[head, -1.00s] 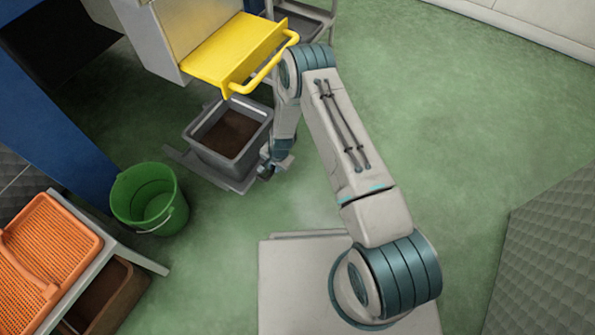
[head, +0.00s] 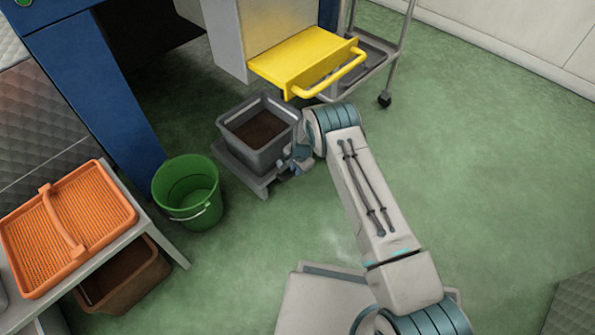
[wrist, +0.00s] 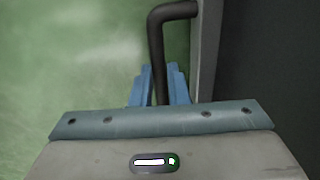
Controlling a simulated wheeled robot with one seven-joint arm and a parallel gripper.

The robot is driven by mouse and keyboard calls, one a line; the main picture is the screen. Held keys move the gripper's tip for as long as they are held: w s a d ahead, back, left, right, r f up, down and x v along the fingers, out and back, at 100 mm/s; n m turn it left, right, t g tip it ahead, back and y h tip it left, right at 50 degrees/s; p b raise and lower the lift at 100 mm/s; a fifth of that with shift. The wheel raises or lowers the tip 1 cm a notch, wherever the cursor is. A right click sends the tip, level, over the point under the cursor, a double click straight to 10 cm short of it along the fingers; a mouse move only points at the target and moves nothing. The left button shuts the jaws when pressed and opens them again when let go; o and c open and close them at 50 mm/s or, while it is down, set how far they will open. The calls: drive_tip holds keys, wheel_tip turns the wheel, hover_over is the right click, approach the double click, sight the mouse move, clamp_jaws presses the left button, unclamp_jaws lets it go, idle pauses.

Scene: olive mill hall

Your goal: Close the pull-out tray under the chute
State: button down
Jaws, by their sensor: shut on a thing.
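The grey pull-out tray (head: 248,178) is low over the floor, below and in front of the yellow chute part (head: 300,62). It sticks out from the machine. A deep grey bin (head: 250,160) with dark brown contents stands on it. My gripper (head: 298,160) is at the tray's right side, partly hidden by my arm. In the wrist view my gripper (wrist: 159,88) is shut on a dark bent bar handle (wrist: 156,50), whose upper end meets a light grey edge (wrist: 207,50). The handle's lower part is hidden between the fingers.
A green bucket (head: 188,192) stands left of the tray, near a blue machine leg (head: 95,95). A bench with an orange basket (head: 70,230) is at the lower left. Green floor is clear to the right.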

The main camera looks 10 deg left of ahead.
drive_tip(key=shift+w+a+r, duration=0.15)
drive_tip(key=shift+w+a, duration=0.05)
drive_tip(key=shift+a, duration=0.15)
drive_tip(key=c, duration=1.4)
unclamp_jaws()
drive_tip(key=shift+d, duration=0.15)
drive_tip(key=shift+s, duration=0.1)
